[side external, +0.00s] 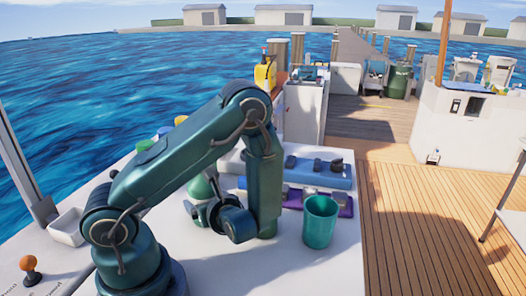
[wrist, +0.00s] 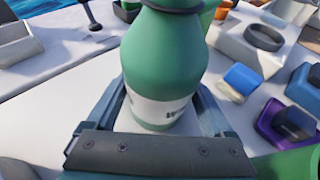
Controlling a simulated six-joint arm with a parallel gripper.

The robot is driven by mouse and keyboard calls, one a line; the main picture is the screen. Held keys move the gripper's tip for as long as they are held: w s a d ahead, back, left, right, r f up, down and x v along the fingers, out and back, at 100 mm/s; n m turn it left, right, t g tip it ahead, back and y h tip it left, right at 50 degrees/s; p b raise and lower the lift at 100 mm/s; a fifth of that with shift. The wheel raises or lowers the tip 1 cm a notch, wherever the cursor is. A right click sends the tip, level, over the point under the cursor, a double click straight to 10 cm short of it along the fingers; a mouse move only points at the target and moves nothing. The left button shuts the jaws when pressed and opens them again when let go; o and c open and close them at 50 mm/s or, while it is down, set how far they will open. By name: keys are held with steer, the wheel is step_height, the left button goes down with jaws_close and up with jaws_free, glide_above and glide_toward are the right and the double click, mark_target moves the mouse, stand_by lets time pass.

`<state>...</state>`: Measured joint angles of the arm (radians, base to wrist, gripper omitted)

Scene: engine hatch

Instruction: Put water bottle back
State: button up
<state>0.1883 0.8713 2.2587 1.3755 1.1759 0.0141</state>
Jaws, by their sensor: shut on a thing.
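A green bottle with a white label band (wrist: 165,65) stands close in the wrist view, between the fingers of my gripper (wrist: 160,115). My gripper is shut on the bottle. In the side view, part of the green bottle (side external: 200,188) shows behind my arm, next to my gripper (side external: 200,215). The bottle looks about upright and low over the white worktop. I cannot tell whether its base touches the surface. Its top is cut off in the wrist view.
A teal cup (side external: 320,222) stands on the white worktop (side external: 285,265), right of my arm. A blue tray (side external: 318,172) and a purple tray (side external: 315,199) with small parts lie behind it. A white bin (side external: 68,226) is at the left. The worktop's front is clear.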

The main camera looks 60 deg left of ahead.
steer(key=o, duration=1.5)
steer(key=shift+r, duration=0.15)
steer(key=d+r+n+t+h, duration=0.2)
steer(key=d+r+n+h, duration=0.2)
steer(key=d+n, duration=0.2)
steer(key=d+r+n+t+h, duration=0.1)
steer(key=d+r+n+h, duration=0.3)
steer(key=d+n+h, duration=0.1)
steer(key=s+d+r+n+t+h, duration=0.1)
steer(key=d+r+n+t+h, duration=0.1)
steer(key=d+r+n+h, duration=0.2)
steer(key=shift+s+d+r+n+t, duration=0.1)
steer(key=shift+d+r+n+t, duration=0.1)
steer(key=shift+d+n, duration=0.8)
steer(key=shift+d+r+n+t, duration=0.15)
steer(key=shift+d+n, duration=0.35)
steer(key=shift+d, duration=0.9)
